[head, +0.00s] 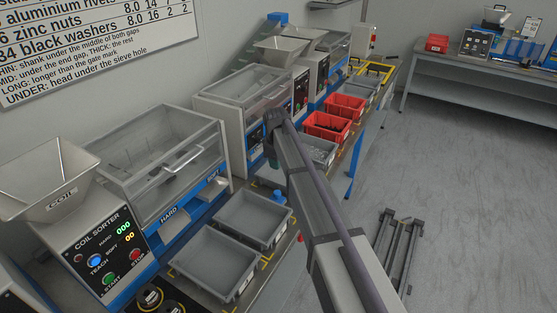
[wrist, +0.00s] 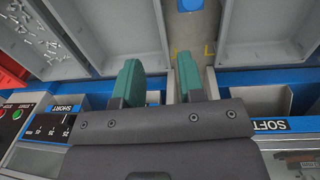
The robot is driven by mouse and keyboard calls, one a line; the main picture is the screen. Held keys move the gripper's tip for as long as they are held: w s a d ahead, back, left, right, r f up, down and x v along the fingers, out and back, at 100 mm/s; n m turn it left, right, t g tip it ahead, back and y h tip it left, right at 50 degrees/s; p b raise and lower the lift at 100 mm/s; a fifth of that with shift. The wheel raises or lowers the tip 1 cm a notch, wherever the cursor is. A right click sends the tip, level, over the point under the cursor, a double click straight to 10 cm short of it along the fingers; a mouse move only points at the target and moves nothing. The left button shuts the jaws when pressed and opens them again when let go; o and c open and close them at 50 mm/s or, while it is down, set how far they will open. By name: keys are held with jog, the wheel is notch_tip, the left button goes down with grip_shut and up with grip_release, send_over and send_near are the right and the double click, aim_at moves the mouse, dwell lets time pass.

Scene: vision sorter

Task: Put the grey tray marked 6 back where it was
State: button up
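No tray shows a readable 6, so I cannot tell which tray is the marked one. In the head view an empty grey tray (head: 232,297) sits at the front of the bench, with another empty grey tray (head: 283,243) behind it. In the wrist view one empty grey tray (wrist: 167,30) lies left of the blue cylinder and another (wrist: 222,30) lies right of it. My gripper (wrist: 160,75) has two green fingers spread apart, with nothing visible between them but bench and a tray's corner. In the head view my gripper (head: 272,150) is largely hidden by my arm.
A blue cylinder (wrist: 190,5) stands between the trays, near yellow marks. A grey tray with small metal parts (head: 333,150) and red bins (head: 326,126) line the bench farther back.

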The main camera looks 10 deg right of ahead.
jog(key=s+d+r+m+p, duration=0.1)
jog(key=s+d+m, duration=0.1)
jog(key=s, duration=0.9)
jog(key=s+d+r+m+p, duration=0.1)
jog(key=s+m, duration=0.4)
jog(key=s, duration=0.6)
jog(key=s+d+r+m, duration=0.1)
jog(key=s+d+m, duration=0.2)
jog(key=s, duration=0.8)
jog(key=shift+r+g+p, duration=0.25)
jog(key=shift+g+p, duration=0.05)
jog(key=shift+p, duration=0.1)
